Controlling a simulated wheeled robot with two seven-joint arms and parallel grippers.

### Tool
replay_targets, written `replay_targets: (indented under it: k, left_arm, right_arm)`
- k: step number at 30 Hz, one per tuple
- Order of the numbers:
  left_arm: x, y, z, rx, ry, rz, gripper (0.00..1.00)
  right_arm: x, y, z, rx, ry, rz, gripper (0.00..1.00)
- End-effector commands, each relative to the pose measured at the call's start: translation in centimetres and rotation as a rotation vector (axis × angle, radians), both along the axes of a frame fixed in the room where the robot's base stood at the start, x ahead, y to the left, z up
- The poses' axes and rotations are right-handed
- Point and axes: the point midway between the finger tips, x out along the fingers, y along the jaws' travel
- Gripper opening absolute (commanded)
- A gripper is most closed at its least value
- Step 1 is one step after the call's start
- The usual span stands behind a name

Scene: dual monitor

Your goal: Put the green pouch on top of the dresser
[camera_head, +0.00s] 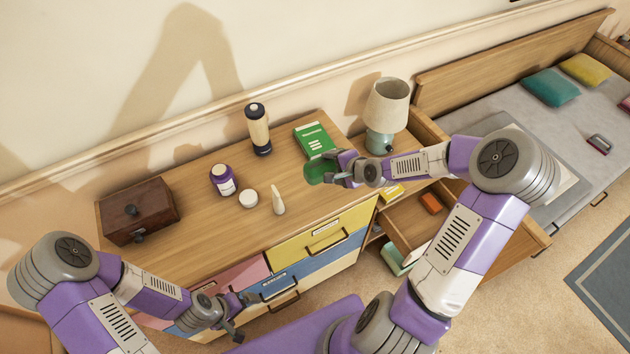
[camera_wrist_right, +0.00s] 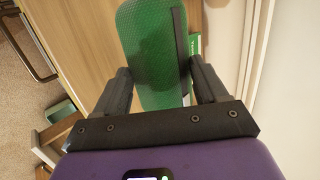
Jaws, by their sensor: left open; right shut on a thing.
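The green pouch (camera_head: 316,172) is at the right part of the dresser top (camera_head: 215,220) in the head view, just in front of a green book. My right gripper (camera_head: 338,172) is shut on the pouch and comes in from the right. In the right wrist view the pouch (camera_wrist_right: 150,40) sits between the two dark fingers of the gripper (camera_wrist_right: 160,78), its far part sticking out past them. I cannot tell whether the pouch touches the dresser top. My left gripper (camera_head: 240,315) is open and empty, low in front of the dresser drawers.
On the dresser stand a wooden box (camera_head: 140,210), a purple jar (camera_head: 223,180), a white jar (camera_head: 248,197), a cream cone-shaped item (camera_head: 278,200), a dark-capped bottle (camera_head: 258,130) and the green book (camera_head: 313,139). A lamp (camera_head: 385,112) stands to the right. An open drawer (camera_head: 425,215) holds small items.

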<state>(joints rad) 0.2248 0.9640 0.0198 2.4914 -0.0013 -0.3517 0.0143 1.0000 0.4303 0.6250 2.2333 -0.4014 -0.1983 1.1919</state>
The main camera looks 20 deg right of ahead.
Motion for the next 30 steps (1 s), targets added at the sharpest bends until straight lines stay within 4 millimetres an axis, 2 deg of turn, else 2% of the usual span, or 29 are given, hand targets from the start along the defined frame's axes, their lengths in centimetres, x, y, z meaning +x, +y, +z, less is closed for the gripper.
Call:
replay_targets:
  k: [1, 4, 11, 18, 28, 29, 30]
  left_arm:
    - [0.0, 0.0, -0.8, 0.0, 0.0, 0.0, 1.0]
    - [0.0, 0.0, -1.4, 0.0, 0.0, 0.0, 1.0]
    - [0.0, 0.0, -1.8, 0.0, 0.0, 0.0, 1.0]
    - [0.0, 0.0, -2.7, 0.0, -0.001, 0.0, 1.0]
    - [0.0, 0.0, -2.8, 0.0, -0.001, 0.0, 1.0]
    - [0.0, 0.0, -2.8, 0.0, -0.001, 0.0, 1.0]
    - [0.0, 0.0, -2.7, 0.0, -0.001, 0.0, 1.0]
  right_arm:
    - [0.0, 0.2, -1.6, 0.003, 0.003, 0.004, 0.37]
    - [0.0, 0.2, -3.3, 0.003, 0.002, 0.004, 0.37]
    - [0.0, 0.1, -5.1, 0.002, 0.0, 0.002, 0.37]
    - [0.0, 0.2, -8.2, 0.002, 0.001, 0.002, 0.37]
    - [0.0, 0.1, -8.4, 0.001, 0.0, 0.001, 0.37]
    - [0.0, 0.1, -8.5, 0.001, 0.001, 0.0, 0.74]
    - [0.0, 0.1, -8.4, 0.0, 0.001, 0.001, 0.8]
